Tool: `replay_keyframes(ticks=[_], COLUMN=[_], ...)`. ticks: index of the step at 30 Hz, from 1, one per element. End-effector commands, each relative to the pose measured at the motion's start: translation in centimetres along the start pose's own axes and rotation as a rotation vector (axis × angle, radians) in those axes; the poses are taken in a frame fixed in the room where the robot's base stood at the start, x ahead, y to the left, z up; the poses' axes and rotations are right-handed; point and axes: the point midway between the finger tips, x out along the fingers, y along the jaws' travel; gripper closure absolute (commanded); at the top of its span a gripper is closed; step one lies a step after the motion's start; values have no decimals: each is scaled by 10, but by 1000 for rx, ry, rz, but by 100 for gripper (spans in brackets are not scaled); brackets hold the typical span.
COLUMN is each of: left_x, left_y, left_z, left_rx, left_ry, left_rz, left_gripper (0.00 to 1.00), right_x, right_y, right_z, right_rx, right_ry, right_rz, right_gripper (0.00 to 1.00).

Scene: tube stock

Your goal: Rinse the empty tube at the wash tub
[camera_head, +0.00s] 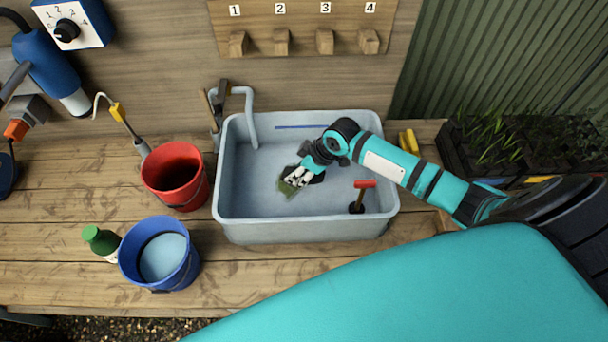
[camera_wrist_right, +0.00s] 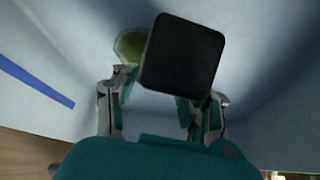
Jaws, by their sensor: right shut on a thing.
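The grey wash tub (camera_head: 300,229) stands on the wooden bench, with a blue line on its inside far wall. My right gripper (camera_head: 297,178) reaches down into the tub and is shut on the tube. The tube shows in the head view as a small greenish piece (camera_head: 287,188) at the fingers. In the right wrist view, a black square end (camera_wrist_right: 183,53) stands between the fingers of the gripper (camera_wrist_right: 160,105), with a yellow-green part (camera_wrist_right: 130,46) beyond it. The fingers hide much of the tube, and I cannot tell whether it holds anything. My left gripper is not in view.
A red-handled tool (camera_head: 364,185) stands inside the tub's right side. A pale curved pipe (camera_head: 247,105) rises at the back left corner. A red bucket (camera_head: 175,201), a blue bucket (camera_head: 128,262) and a green-capped bottle (camera_head: 101,240) stand left. Numbered pegs (camera_head: 282,42) hang behind.

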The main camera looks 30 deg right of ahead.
Motion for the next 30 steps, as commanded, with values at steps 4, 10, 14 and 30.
replay_keyframes(ticks=[4,10,14,30], left_x=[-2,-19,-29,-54], left_y=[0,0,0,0], left_z=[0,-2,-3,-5], left_rx=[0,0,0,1], left_ry=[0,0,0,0], left_rz=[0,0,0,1], left_gripper=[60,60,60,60], right_x=[-2,-17,-26,-61], right_y=[0,0,0,1], right_z=[-1,-9,-14,-32], right_rx=[0,0,0,-2], right_ry=[0,0,0,1], right_rz=[0,0,0,1], right_gripper=[78,78,78,78])
